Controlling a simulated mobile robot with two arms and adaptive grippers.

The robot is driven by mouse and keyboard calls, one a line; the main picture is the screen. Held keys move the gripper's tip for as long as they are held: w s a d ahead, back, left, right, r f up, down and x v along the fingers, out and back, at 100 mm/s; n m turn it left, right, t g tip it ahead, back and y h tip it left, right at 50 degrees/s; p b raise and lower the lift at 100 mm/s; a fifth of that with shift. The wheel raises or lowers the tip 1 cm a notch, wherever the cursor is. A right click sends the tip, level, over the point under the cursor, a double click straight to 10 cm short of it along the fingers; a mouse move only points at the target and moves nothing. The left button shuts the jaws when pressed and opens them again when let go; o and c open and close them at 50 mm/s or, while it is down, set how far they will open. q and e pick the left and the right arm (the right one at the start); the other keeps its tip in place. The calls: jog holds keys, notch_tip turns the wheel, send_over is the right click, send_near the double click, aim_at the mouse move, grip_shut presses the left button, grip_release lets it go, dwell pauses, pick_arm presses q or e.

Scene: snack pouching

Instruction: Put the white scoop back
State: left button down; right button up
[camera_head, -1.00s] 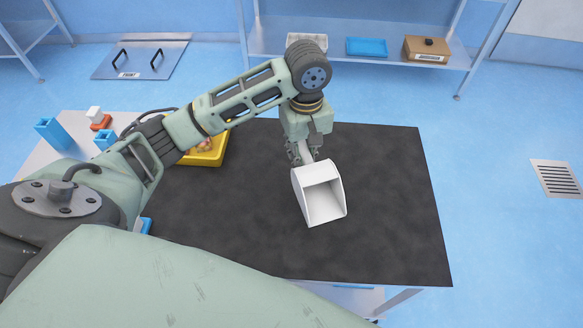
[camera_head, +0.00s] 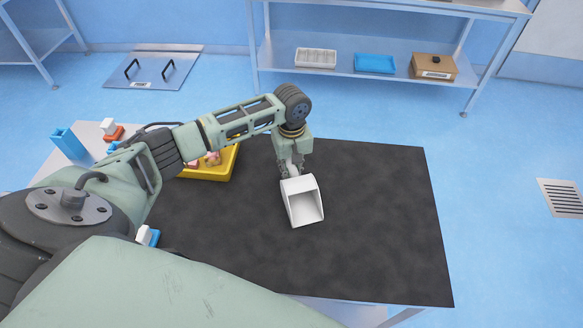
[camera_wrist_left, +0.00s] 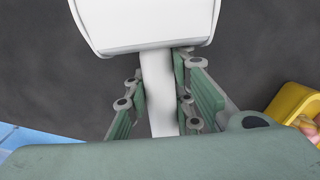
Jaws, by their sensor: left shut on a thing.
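The white scoop (camera_head: 302,203) is in the middle of the head view, its open mouth facing the front. My left gripper (camera_head: 290,170) is shut on its handle, behind the scoop's body. In the left wrist view the handle (camera_wrist_left: 159,95) runs between the two fingers of the left gripper (camera_wrist_left: 160,90), and the scoop's body (camera_wrist_left: 145,22) is at the top. The scoop is over the dark mat; I cannot tell whether it touches it. My right gripper is not in view.
A yellow tray (camera_head: 228,172) with pinkish pieces stands at the mat's back left, partly behind my arm. Blue and white items (camera_head: 68,143) stand on the table's left. The dark mat (camera_head: 390,220) is clear on the right. A shelf (camera_head: 345,65) stands behind.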

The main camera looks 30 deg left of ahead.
pick_arm(q)
jog(key=c, duration=1.5)
grip_release()
notch_tip(320, 180, up, 12)
jog(key=shift+w+r+b, duration=0.1)
jog(key=shift+w+b, duration=0.05)
jog(key=shift+b, duration=0.6)
